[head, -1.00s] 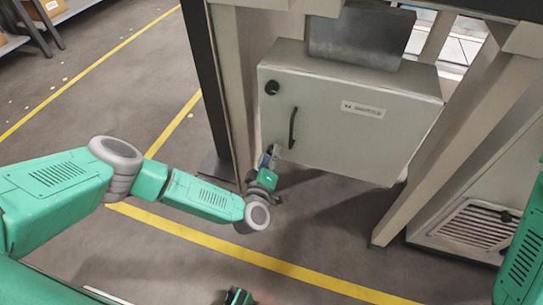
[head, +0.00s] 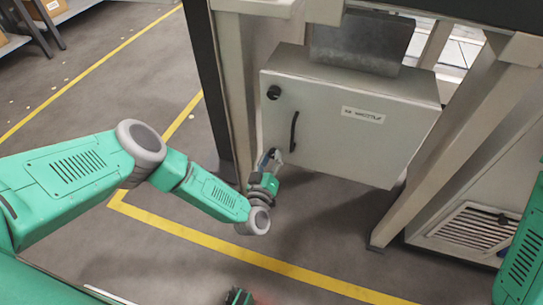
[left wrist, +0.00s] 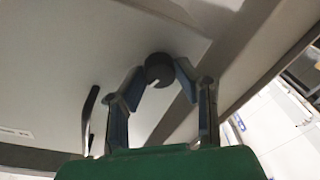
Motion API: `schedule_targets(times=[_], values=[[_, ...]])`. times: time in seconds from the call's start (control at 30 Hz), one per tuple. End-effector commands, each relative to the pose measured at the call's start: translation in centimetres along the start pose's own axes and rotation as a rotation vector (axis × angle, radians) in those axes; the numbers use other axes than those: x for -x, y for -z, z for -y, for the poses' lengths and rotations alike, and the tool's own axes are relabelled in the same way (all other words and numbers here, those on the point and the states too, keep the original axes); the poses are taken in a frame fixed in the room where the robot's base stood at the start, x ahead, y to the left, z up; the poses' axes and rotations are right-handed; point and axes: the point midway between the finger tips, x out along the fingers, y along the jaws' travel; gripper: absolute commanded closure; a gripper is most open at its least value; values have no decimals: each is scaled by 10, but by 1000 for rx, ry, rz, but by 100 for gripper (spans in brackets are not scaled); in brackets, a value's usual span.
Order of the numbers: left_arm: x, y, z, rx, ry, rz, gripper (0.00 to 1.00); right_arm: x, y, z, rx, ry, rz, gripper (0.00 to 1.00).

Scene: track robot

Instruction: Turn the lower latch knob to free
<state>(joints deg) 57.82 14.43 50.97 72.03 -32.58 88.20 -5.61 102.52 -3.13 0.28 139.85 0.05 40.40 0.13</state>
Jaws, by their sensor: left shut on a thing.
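The grey cabinet (head: 345,130) hangs in a frame, its door facing me. A black upper knob (head: 273,92) sits at the door's upper left, above a dark handle (head: 293,131). My left gripper (head: 271,158) is at the door's lower left corner and hides the lower knob in the head view. In the left wrist view, the dark round lower latch knob (left wrist: 159,68), with a small white mark, sits between the fingertips of my left gripper (left wrist: 160,77), which is shut on it. The handle (left wrist: 88,118) shows to the left there. My right gripper is not in view.
Pale posts stand on both sides of the cabinet, including a slanted right post (head: 440,140). A vented box (head: 470,228) stands at the right. A yellow floor line (head: 200,240) crosses the floor below my left arm.

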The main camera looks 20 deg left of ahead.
Motion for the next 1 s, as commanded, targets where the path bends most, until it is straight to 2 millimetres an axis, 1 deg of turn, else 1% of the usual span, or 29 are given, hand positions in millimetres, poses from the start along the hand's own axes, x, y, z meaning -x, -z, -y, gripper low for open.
schedule_targets(times=[0.03,0.4,1.0], values=[[3,-3,0,-47,-3,10,100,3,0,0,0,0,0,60],[4,-5,2,-397,-29,-3,100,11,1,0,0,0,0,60],[4,-6,5,-941,-69,-27,100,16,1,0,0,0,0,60]])
